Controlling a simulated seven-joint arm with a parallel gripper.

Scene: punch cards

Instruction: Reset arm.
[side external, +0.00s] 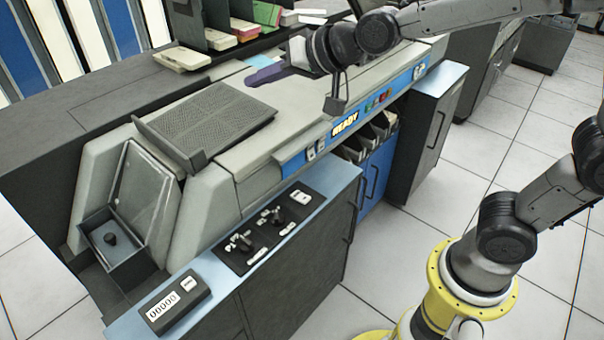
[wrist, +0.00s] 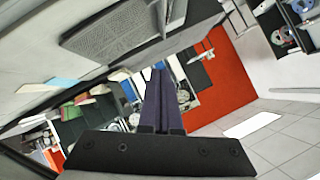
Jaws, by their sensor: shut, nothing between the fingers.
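My gripper (side external: 252,79) is over the grey top of the card machine (side external: 232,193), its purple fingers pointing left toward the dark ribbed plate (side external: 208,117). In the wrist view the fingers of my gripper (wrist: 157,72) lie together with nothing between them. The ribbed plate also shows in the wrist view (wrist: 110,30), at the top. I cannot tell whether the fingers touch the machine top. My arm reaches in from the right side.
A lit READY panel (side external: 345,124) and a switch panel (side external: 270,228) are on the front. A counter box (side external: 180,301) sits front left. Tiled floor (side external: 420,215) is open at right.

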